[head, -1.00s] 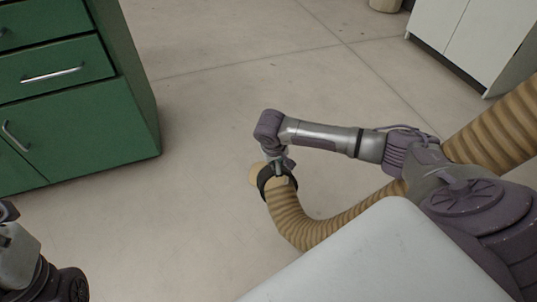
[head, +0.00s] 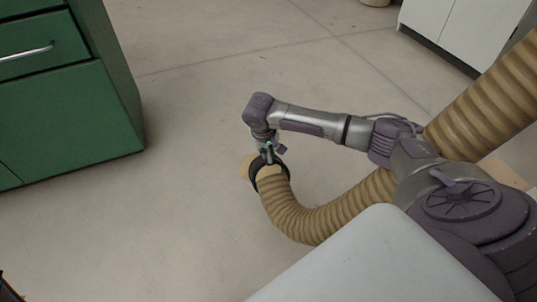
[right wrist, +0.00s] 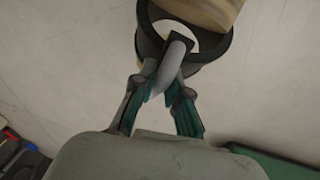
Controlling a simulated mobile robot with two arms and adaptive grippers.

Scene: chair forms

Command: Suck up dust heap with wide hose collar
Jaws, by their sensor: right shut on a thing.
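My right gripper (head: 268,152) is shut on the grey handle of the dark hose collar (head: 253,175). The right wrist view shows the fingers (right wrist: 164,80) around that handle, with the dark collar ring (right wrist: 148,42) beyond. The ribbed tan hose (head: 322,220) runs from the collar in a bend to the right, behind my right arm. A pale tan part shows at the collar's far left side; I cannot tell whether it is the hose mouth or something else. I make out no clear dust heap. My left gripper is not in view.
A green drawer cabinet (head: 75,120) stands at the left. White cabinets (head: 465,35) stand at the back right. The pale concrete floor (head: 200,215) between them is open. A wide hose section (head: 490,100) rises at the right.

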